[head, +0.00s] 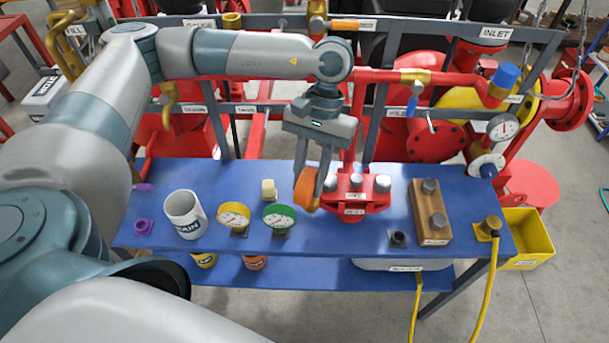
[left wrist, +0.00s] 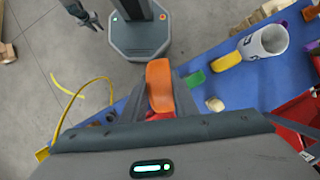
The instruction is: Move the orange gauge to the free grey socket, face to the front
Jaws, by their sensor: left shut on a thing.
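My left gripper (head: 313,190) is shut on the orange gauge (head: 306,188) and holds it above the blue bench, just left of the red block. The gauge is seen nearly edge-on, so its face is hidden. It also shows in the left wrist view (left wrist: 160,86). A small dark grey socket (head: 398,239), with nothing in it, sits on the bench to the right, left of the wooden block. My right gripper (left wrist: 90,16) shows small at the top left of the left wrist view, far from the gauge; its jaws are unclear.
A yellow gauge (head: 233,216), a green gauge (head: 279,217) and a white mug (head: 185,214) stand left on the bench (head: 325,240). The red block (head: 356,207) with several grey knobs and the wooden block (head: 430,220) flank the grey socket. Red pipework stands behind.

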